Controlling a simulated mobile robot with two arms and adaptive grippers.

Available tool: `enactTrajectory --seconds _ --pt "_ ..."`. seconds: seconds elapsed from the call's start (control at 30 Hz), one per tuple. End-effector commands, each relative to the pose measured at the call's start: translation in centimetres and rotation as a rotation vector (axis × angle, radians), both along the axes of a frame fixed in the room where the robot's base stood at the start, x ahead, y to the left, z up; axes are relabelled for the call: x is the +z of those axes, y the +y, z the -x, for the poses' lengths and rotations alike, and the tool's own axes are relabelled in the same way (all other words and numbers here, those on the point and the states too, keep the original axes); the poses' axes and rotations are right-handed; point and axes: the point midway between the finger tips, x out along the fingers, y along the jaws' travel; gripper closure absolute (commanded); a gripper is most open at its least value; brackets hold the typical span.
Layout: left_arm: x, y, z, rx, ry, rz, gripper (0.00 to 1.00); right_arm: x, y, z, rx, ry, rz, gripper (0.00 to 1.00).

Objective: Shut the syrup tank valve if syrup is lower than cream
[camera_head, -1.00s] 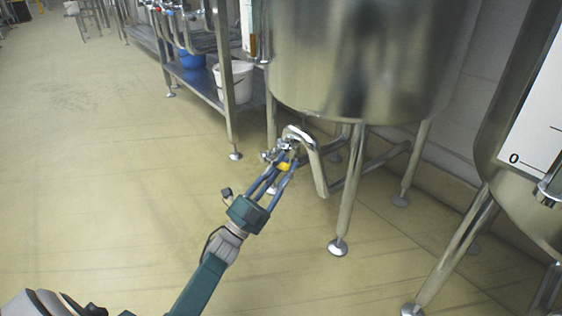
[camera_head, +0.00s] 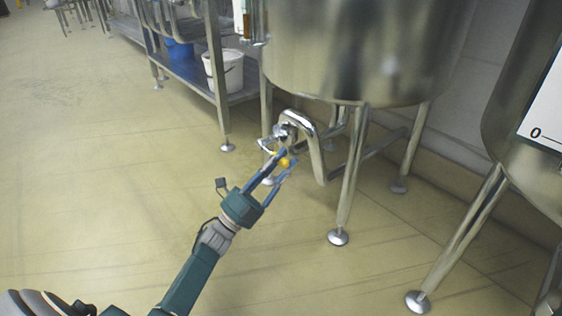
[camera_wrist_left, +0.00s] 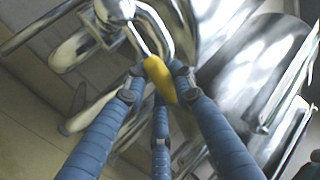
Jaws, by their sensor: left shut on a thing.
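A steel tank (camera_head: 360,50) on legs stands right of centre, with a bent outlet pipe (camera_head: 312,140) under it. A valve at the end of that pipe has a yellow handle (camera_head: 285,162). My left gripper (camera_head: 280,165) is at the valve, its blue fingers shut on the yellow handle. In the left wrist view the yellow handle (camera_wrist_left: 159,78) lies between the fingertips, with the shiny valve and pipe beyond. The liquid levels cannot be read. My right gripper is not in view.
A steel shelf rack (camera_head: 205,85) stands at the back left, with a white bucket (camera_head: 225,72) and a blue one (camera_head: 180,50) on it. Tank legs (camera_head: 352,180) with round feet stand right of the gripper. The floor at the left is clear.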

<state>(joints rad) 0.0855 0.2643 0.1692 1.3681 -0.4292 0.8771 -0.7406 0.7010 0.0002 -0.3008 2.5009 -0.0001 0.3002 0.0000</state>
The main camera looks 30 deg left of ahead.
Motion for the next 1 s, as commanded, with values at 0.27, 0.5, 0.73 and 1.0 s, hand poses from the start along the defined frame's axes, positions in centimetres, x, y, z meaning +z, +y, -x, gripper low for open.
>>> enactTrajectory --seconds 0.27,0.5,0.73,1.0 --pt "0.0 -0.1 0.0 -0.001 -0.001 -0.004 0.56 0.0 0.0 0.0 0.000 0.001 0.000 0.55" --pt "-0.3 0.1 0.3 0.000 0.000 -0.002 0.56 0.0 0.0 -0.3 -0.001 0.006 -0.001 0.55" --pt "-2.4 1.3 3.1 0.001 0.005 -0.003 0.56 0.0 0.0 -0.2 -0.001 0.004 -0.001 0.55" --pt "-5.4 3.1 7.3 0.000 0.003 -0.004 0.56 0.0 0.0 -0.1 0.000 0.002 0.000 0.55"
